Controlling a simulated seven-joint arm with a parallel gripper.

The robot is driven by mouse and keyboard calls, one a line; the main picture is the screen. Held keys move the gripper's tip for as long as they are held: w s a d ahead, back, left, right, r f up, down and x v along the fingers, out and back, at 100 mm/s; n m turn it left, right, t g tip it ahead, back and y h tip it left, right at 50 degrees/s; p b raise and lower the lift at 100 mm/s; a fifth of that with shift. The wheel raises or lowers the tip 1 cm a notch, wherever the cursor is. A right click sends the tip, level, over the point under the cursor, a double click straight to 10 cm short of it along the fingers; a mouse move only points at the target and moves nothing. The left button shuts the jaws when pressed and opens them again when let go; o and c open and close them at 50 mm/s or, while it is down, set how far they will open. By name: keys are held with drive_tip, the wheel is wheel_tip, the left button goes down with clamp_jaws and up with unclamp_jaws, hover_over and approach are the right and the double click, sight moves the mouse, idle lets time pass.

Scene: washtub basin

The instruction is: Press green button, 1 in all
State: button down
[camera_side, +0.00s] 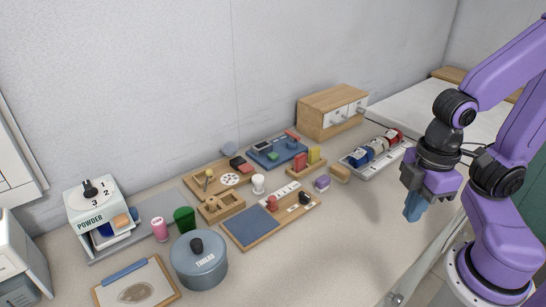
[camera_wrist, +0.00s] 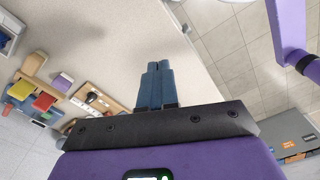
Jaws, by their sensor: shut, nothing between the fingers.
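I cannot clearly pick out a green button in either view. The wooden board with a blue panel (camera_side: 250,226) on the counter carries a red knob (camera_side: 271,202) and a black knob (camera_side: 305,198). My gripper (camera_side: 412,214) hangs above the counter's front right, fingers pointing down, well to the right of the boards and touching nothing. In the wrist view, its blue fingers (camera_wrist: 157,70) are together and empty, with bare counter beyond them. That view also shows part of a board with a black knob (camera_wrist: 92,97) at left.
A green cup (camera_side: 184,218), pink cup (camera_side: 160,229) and grey pot (camera_side: 199,262) stand at left. A wooden drawer box (camera_side: 325,110) stands at the back. A tray of cans (camera_side: 375,150) lies left of my gripper. The counter's front middle (camera_side: 345,240) is clear.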

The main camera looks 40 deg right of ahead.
drive_tip(key=shift+w+a, duration=0.1)
drive_tip(key=w+a+m+y, duration=0.2)
drive_tip(key=w+a+m, duration=0.35)
drive_tip(key=w, duration=0.45)
drive_tip(key=m+t+h, duration=0.1)
drive_tip(key=m+t, duration=0.8)
drive_tip(key=m, duration=0.6)
hover_over(276, 156)
drive_tip(key=shift+w+f, duration=0.1)
drive_tip(key=shift+f, duration=0.25)
drive_tip(key=shift+f, duration=0.1)
drive_tip(key=shift+f, duration=4.3)
drive_tip(key=shift+f, duration=0.1)
